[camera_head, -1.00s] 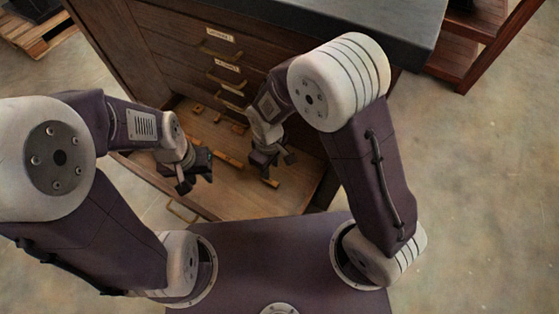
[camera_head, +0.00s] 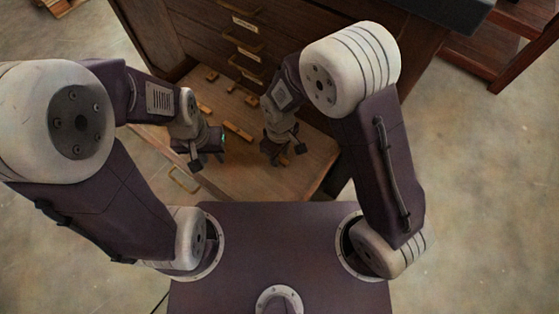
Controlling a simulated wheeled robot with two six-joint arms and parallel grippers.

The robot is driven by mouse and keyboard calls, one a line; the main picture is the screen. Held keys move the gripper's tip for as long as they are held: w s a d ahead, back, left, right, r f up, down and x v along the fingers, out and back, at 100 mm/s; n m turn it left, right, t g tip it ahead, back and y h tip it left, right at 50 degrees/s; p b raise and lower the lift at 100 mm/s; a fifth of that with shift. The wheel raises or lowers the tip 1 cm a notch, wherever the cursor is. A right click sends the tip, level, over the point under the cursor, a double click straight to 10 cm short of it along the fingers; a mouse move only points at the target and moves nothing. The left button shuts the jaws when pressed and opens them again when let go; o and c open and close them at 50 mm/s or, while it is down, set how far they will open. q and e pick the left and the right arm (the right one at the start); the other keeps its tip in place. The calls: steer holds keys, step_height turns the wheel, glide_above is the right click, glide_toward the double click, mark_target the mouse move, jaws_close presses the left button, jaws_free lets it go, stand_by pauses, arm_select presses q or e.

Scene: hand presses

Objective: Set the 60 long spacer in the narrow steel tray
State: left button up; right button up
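Several small orange-brown bars lie in the open wooden drawer; one longer bar (camera_head: 238,132) lies between my grippers, and others (camera_head: 204,106) lie farther back. I cannot tell which is the 60 long spacer. My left gripper (camera_head: 208,160) is over the left part of the drawer, its fingers apart and nothing visible between them. My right gripper (camera_head: 287,154) points down over the right part of the drawer, its fingers apart. Whatever lies directly beneath it is hidden. I cannot make out a narrow steel tray.
The open drawer (camera_head: 250,185) juts from a dark wooden cabinet (camera_head: 195,40) with labelled, brass-handled drawers above. A wooden shelf unit (camera_head: 500,45) stands at the upper right. A pallet (camera_head: 62,6) is at the top left. The concrete floor (camera_head: 490,200) at right is clear.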

mark_target(280, 158)
jaws_close()
step_height(280, 158, up, 5)
steer(key=p, duration=0.5)
steer(key=shift+r+p, duration=0.1)
steer(key=shift+p, duration=0.2)
